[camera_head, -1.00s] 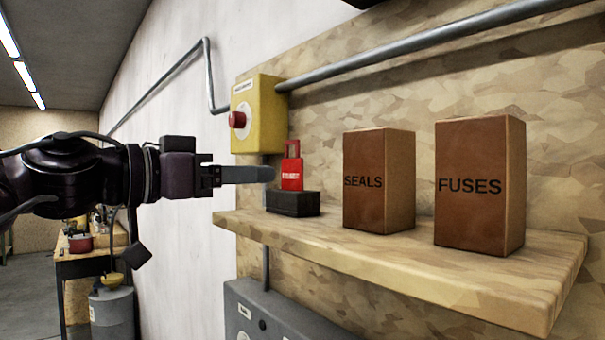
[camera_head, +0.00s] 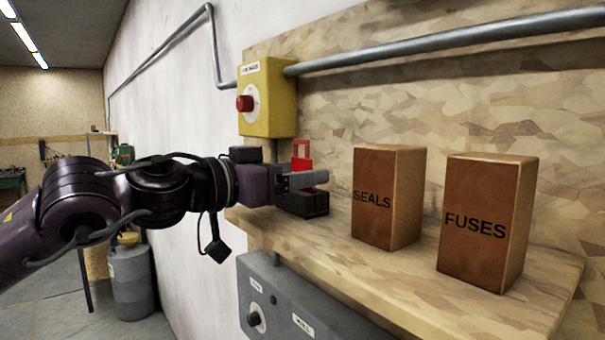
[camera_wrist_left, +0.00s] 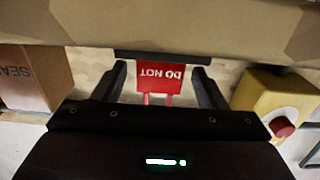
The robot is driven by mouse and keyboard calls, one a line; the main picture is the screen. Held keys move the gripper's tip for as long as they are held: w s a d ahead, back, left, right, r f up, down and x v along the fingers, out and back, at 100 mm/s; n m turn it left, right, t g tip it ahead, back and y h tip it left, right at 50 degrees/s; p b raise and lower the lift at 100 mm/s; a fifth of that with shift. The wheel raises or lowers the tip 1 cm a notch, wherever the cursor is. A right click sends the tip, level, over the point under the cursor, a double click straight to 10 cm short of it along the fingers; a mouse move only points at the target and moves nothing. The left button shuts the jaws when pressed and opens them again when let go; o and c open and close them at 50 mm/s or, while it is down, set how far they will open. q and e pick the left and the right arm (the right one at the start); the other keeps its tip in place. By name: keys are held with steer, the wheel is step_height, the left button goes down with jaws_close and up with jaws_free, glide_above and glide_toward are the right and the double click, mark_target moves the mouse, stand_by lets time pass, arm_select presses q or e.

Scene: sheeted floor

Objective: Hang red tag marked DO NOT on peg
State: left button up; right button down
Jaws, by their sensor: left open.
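The red tag (camera_head: 302,152) stands upright in a black block (camera_head: 304,204) at the left end of the wooden shelf. In the left wrist view the tag (camera_wrist_left: 160,78) appears upside down, with DO NOT in white letters and its loop toward the gripper body. My left gripper (camera_head: 318,179) is open, level with the tag, and its near finger hides part of it in the head view. In the wrist view the fingers stand on either side of the tag, with gaps visible. I cannot make out a peg. My right gripper is out of view.
The SEALS box (camera_head: 388,197) and FUSES box (camera_head: 487,215) stand right of the tag on the shelf (camera_head: 400,275). A yellow box with a red button (camera_head: 268,97) is on the wall above left. A grey pipe (camera_head: 420,43) runs above; a grey panel (camera_head: 300,300) is below.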

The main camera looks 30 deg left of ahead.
arm_select(q)
steer(key=c, duration=1.1)
steer(key=shift+o, duration=0.2)
steer(key=shift+r+p, duration=0.9)
steer(key=shift+r, duration=0.1)
steer(key=shift+a+r, duration=0.15)
steer(key=shift+r, duration=0.15)
steer(key=shift+r+b, duration=0.35)
steer(key=shift+r, duration=0.15)
steer(key=shift+r+p, duration=0.3)
steer(key=shift+r, duration=0.95)
steer(key=shift+f, duration=0.1)
